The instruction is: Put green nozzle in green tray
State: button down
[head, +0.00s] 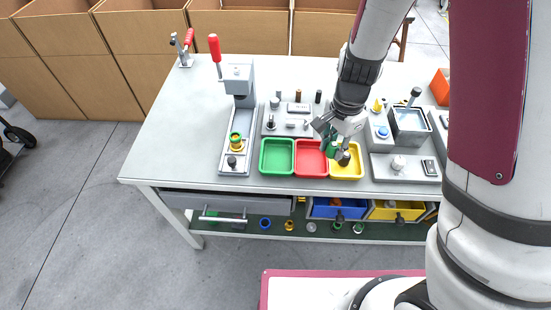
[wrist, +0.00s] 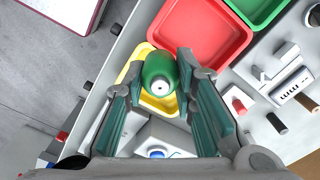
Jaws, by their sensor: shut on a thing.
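The green nozzle (wrist: 161,75) is between the two fingers of my gripper (wrist: 160,90) in the wrist view, its pale round end facing the camera. In the head view the nozzle (head: 332,149) is a small green shape at my gripper (head: 336,142), partly hidden by the fingers. My gripper is shut on it, above the area of the red and yellow trays. The green tray (head: 277,156) stands to the left of the red tray on the table and looks empty. It also shows in part at the top of the wrist view (wrist: 262,8).
The red tray (head: 310,158) and yellow tray (head: 347,171) stand right of the green tray. A press with a red handle (head: 214,48) rises to the left. Several small parts stand on a grey fixture (head: 290,120) behind the trays. The table's left side (head: 180,115) is clear.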

jog(key=s+a+f+m+b, duration=0.2)
jog(key=s+f+m, duration=0.1)
jog(key=s+m, duration=0.4)
jog(key=m, duration=0.3)
send_over(278, 160)
notch_tip(278, 160, down, 2)
jog(key=shift+d+f+b, duration=0.1)
jog(key=shift+d+b, duration=0.05)
jog(key=shift+b, duration=0.3)
jog(key=shift+w, duration=0.1)
jog(key=shift+f, duration=1.7)
jog(key=shift+f, duration=0.15)
jog(key=c, duration=1.3)
grip_release()
